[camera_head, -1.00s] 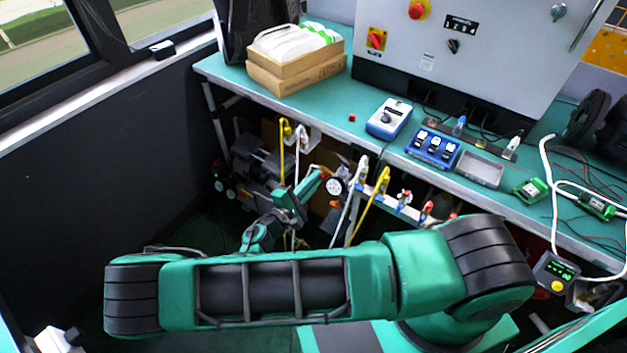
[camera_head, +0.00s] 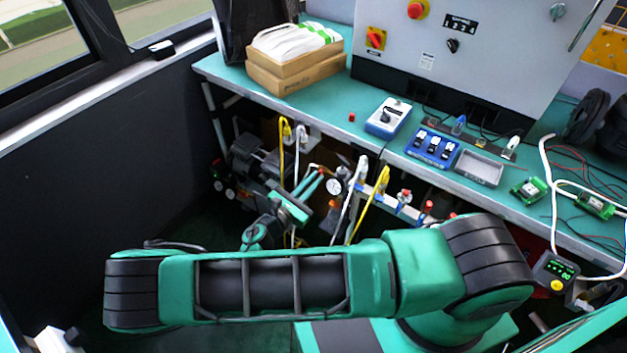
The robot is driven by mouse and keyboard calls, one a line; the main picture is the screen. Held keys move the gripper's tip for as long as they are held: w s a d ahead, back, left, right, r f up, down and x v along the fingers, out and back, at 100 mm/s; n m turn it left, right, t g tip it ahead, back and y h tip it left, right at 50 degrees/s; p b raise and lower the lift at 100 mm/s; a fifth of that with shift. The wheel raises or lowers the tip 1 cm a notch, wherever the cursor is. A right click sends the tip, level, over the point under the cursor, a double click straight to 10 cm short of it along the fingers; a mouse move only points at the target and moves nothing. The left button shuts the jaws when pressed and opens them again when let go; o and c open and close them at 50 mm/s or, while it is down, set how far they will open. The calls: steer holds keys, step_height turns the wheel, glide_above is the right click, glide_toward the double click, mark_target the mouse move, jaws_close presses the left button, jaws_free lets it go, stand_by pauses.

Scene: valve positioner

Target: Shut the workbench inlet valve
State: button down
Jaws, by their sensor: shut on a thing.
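My gripper (camera_head: 317,177) is under the front edge of the workbench, just left of a round white pressure gauge (camera_head: 334,186). Its two green fingers point up and to the right. They are closed on a small part at the pipework, which looks like the inlet valve's handle. The fingers hide most of that part, so the handle's angle cannot be read. My forearm crosses the foreground below.
A rail (camera_head: 373,192) right of the gauge carries several fittings with yellow and white hoses. A dark machine (camera_head: 250,160) stands left of my gripper. The teal workbench top (camera_head: 345,135) overhangs from above. A dark wall bounds the left.

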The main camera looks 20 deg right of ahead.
steer(key=shift+w+a+r+n, duration=0.1)
steer(key=shift+a+n, duration=0.1)
steer(key=shift+n, duration=1)
steer(key=shift+w, duration=0.1)
steer(key=c, duration=1.9)
jaws_free()
steer(key=shift+o, duration=0.2)
steer(key=shift+s, duration=0.2)
steer(key=v, duration=1)
steer(key=shift+a, duration=0.3)
steer(key=shift+s, duration=0.1)
